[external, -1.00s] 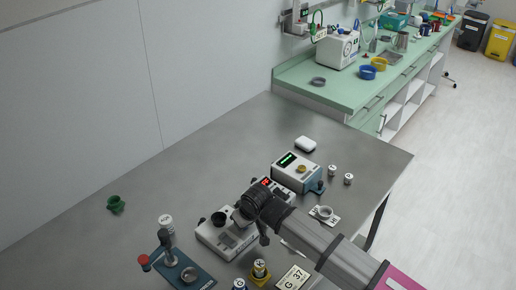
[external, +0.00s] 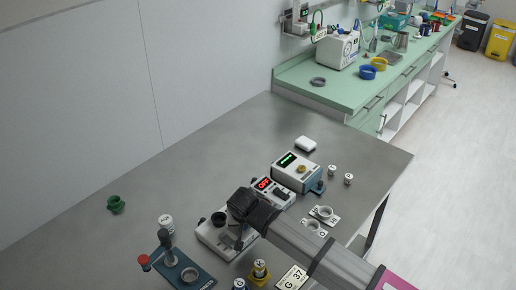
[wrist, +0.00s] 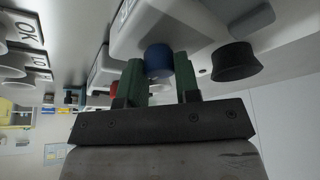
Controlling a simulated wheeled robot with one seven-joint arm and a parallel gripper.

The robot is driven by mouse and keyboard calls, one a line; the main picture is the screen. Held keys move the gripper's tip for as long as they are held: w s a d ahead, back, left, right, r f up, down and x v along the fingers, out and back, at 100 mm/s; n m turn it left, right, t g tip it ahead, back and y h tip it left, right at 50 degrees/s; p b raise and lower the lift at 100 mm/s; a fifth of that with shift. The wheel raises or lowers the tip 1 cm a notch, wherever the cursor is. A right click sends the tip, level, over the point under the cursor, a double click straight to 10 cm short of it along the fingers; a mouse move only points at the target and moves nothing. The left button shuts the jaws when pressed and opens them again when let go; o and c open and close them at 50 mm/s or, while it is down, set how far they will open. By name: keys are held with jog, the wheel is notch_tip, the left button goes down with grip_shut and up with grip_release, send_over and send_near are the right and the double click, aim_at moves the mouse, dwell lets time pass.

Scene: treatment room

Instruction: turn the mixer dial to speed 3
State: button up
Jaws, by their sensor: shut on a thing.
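The mixer (external: 207,238) is a white box on the metal table with a black cup (external: 218,218) on top. In the wrist view its white body (wrist: 185,20) fills the upper part, with the black cup (wrist: 236,62) to the right. A blue dial (wrist: 158,58) sits on the mixer between the two green fingers of my gripper (wrist: 160,72). My gripper is shut on the dial. In the external view my gripper (external: 236,240) reaches the mixer's right side, where my arm hides the dial. The dial's markings and its setting cannot be read.
A device with a red display (external: 263,183) reading what looks like OFF stands just behind. A white-and-blue device with a green display (external: 297,170) is further back. A blue stand (external: 182,270) and a yellow weight (external: 260,270) are near the front. The table's left is mostly clear.

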dwell(0.4)
jog(key=o, duration=0.9)
jog(key=shift+r, duration=0.1)
jog(key=v, duration=1)
jog(key=shift+s+r, duration=0.15)
jog(key=shift+r, duration=0.1)
